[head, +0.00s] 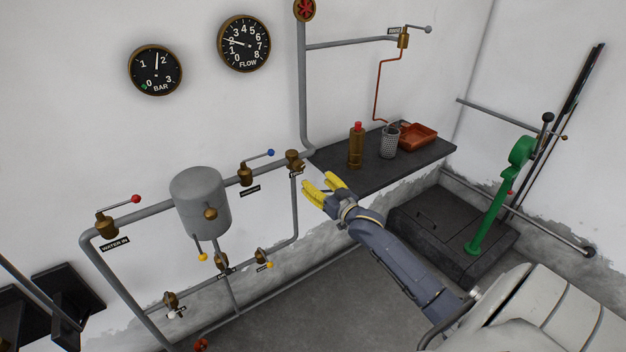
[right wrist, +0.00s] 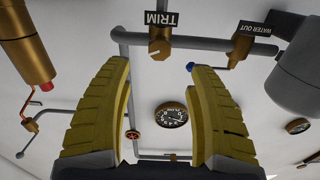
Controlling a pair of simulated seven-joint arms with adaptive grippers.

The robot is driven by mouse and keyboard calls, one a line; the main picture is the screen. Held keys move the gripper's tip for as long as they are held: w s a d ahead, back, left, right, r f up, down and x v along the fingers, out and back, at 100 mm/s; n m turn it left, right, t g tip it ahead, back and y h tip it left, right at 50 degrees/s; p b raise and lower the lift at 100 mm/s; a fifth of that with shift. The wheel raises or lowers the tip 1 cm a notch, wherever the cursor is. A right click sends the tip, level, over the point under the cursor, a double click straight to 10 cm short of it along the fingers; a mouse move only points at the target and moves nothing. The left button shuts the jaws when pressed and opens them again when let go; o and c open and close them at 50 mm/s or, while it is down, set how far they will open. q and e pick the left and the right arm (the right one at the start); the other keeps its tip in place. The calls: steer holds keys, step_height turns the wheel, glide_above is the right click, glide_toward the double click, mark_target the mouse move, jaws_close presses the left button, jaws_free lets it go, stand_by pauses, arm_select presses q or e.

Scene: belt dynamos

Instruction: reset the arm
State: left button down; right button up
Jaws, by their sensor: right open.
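My right arm (head: 385,250) reaches in from the lower right in the head view. Its yellow-fingered gripper (head: 319,187) is in the air in front of the pipework and the left end of the dark shelf. The fingers are spread apart with nothing between them. The right wrist view also shows the open gripper (right wrist: 161,70), with the brass TRIM valve (right wrist: 160,42) beyond the gap between the fingers. In the head view the TRIM valve (head: 293,160) is close to the fingertips, and I see no clear contact. My left gripper is not in view.
The shelf (head: 335,157) holds a brass bottle (head: 356,146) with a red cap, a perforated cup (head: 390,141) and an orange tray (head: 419,134). A grey tank (head: 200,198) and several valves line the wall. A green lever (head: 488,205) stands right of my arm.

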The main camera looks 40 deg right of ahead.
steer(key=shift+s, duration=0.35)
stand_by(0.3)
